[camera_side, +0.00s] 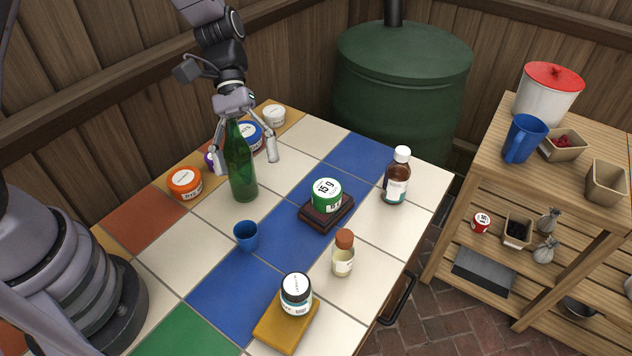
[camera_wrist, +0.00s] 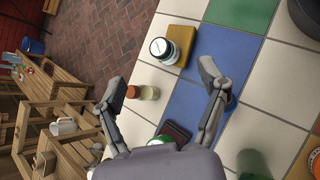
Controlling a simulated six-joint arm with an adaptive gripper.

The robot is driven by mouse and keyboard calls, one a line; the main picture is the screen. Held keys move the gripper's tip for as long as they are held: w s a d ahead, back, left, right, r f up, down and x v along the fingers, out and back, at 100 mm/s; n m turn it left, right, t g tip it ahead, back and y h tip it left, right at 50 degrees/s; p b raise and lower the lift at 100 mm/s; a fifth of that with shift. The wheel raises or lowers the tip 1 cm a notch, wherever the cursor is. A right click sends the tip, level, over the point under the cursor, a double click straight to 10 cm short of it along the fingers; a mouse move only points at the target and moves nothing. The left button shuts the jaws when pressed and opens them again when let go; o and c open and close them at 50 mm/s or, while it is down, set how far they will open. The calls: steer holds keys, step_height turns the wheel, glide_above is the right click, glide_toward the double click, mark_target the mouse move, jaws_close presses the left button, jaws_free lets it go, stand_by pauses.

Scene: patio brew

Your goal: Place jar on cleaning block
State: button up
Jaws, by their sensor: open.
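A white jar with a dark rim and white lid top (camera_side: 296,291) stands upright on a yellow block (camera_side: 271,333) at the table's front. In the wrist view the jar (camera_wrist: 162,49) and yellow block (camera_wrist: 187,34) lie beyond my fingertips. A green-and-white jar (camera_side: 327,193) sits on a dark brown block (camera_side: 315,218) at mid-table; in the wrist view this block (camera_wrist: 179,130) is partly hidden by my gripper. My gripper (camera_side: 246,165) is open and empty, above the table; its fingers overlap the green bottle in the side view. It also shows in the wrist view (camera_wrist: 158,76).
A green bottle (camera_side: 241,172), blue cup (camera_side: 246,236), corked vial (camera_side: 343,259) and brown bottle (camera_side: 397,180) stand on the tiled table. Several lidded jars, one orange (camera_side: 184,183), line the back-left. A wooden shelf (camera_side: 500,190) stands at right. Tiles between the cup and yellow block are clear.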

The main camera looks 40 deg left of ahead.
steer(key=s+a+r+m+t+y, duration=0.3)
steer(key=s+a+r+t, duration=0.2)
steer(key=a+r, duration=0.3)
steer(key=s+a+r+m+t+y, duration=0.2)
steer(key=s+a+r+t+y, duration=0.2)
steer(key=a+r, duration=0.5)
steer(key=s+r+t, duration=0.1)
steer(key=s+t, duration=0.1)
steer(key=s, duration=0.1)
steer(key=shift+s+a+m+t+y, duration=0.25)
steer(key=shift+s+m+t+y, duration=0.05)
steer(key=shift+m, duration=0.1)
